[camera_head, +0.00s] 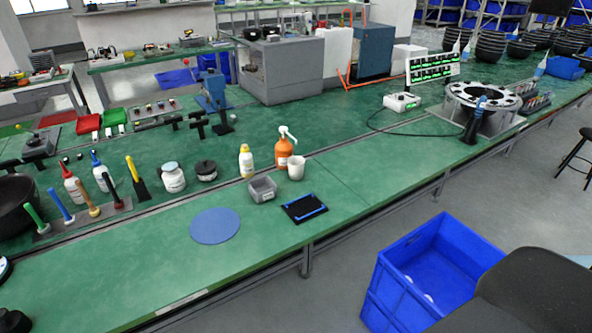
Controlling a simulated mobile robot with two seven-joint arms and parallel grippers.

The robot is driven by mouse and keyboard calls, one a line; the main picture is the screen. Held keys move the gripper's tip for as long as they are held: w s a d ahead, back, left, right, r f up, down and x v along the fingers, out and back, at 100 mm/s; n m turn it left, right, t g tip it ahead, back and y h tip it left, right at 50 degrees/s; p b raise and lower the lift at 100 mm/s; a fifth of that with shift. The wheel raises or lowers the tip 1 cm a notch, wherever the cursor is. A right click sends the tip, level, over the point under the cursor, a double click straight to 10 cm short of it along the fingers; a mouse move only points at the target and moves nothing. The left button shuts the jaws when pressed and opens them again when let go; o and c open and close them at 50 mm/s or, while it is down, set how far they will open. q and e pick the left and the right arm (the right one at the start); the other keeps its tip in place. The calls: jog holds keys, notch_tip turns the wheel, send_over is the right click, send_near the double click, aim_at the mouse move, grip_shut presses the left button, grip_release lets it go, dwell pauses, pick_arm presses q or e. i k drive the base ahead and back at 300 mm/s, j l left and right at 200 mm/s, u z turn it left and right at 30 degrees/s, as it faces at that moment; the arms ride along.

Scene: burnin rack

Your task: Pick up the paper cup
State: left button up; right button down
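A small white paper cup (296,168) stands upright on the green workbench (340,205), near the middle of the view. It stands just in front of an orange pump bottle (284,150) and to the right of a small grey square bin (262,188). Neither of my grippers can be made out in the head view. Nothing is holding the cup.
A black tray with blue strips (304,208) lies in front of the cup, and a blue round mat (215,225) lies to the left. A yellow-white bottle (246,161) stands behind the bin. Bench right of the cup is clear.

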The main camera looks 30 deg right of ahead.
aim_at(296, 164)
jog(key=z, duration=1.45)
jog(key=i+l, duration=0.35)
jog(key=i+z, duration=0.05)
jog(key=i, duration=0.05)
